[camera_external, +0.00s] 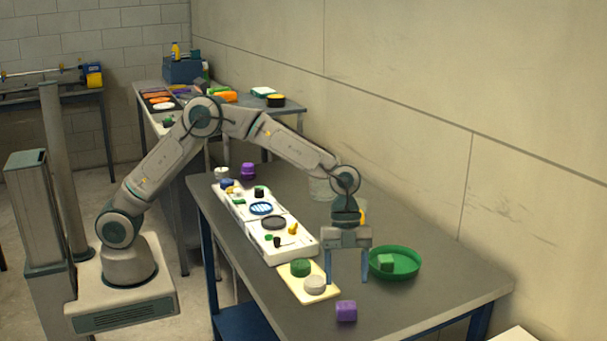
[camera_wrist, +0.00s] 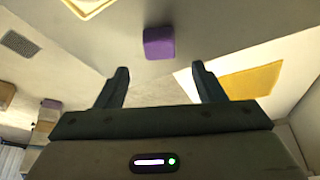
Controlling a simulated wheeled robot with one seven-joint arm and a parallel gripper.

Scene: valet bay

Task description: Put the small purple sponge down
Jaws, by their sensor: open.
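A small purple sponge (camera_external: 346,311) rests on the grey table near its front edge. It also shows in the wrist view (camera_wrist: 159,42), just beyond the fingertips and roughly centred between them. My gripper (camera_external: 347,281) is open and empty, pointing down above the table. In the external view, it is a little behind and above the purple sponge, apart from it. Another purple block (camera_external: 248,170) stands at the far end of the table.
A green round tray (camera_external: 410,270) holding a green block is right of my gripper. A cream board (camera_external: 305,295) with green and pale round pieces lies left. A white organiser (camera_external: 290,258) with small items stretches behind it.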

